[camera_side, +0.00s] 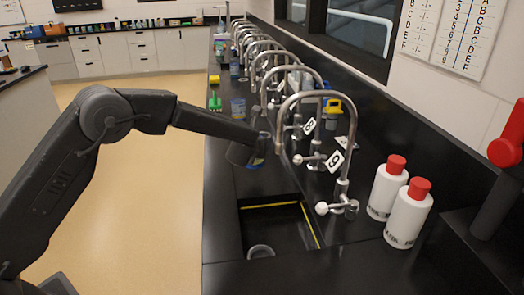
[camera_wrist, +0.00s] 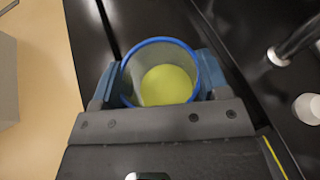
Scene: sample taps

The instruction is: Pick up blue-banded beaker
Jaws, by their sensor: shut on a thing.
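My gripper (camera_wrist: 160,76) is shut on a beaker with a blue rim (camera_wrist: 166,88), with one blue finger on each side of it. Yellow-green shows inside at its bottom; I cannot tell whether it is liquid. In the side view, my gripper (camera_side: 258,152) is at the near left of the curved tap marked 9.
A row of curved metal taps (camera_side: 312,97) runs along the counter (camera_side: 228,222). An open sink (camera_side: 285,228) holds a grey ring-shaped thing (camera_side: 261,251). Two white red-capped bottles (camera_side: 408,213) stand right. A clear bluish container (camera_side: 238,108) stands farther back.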

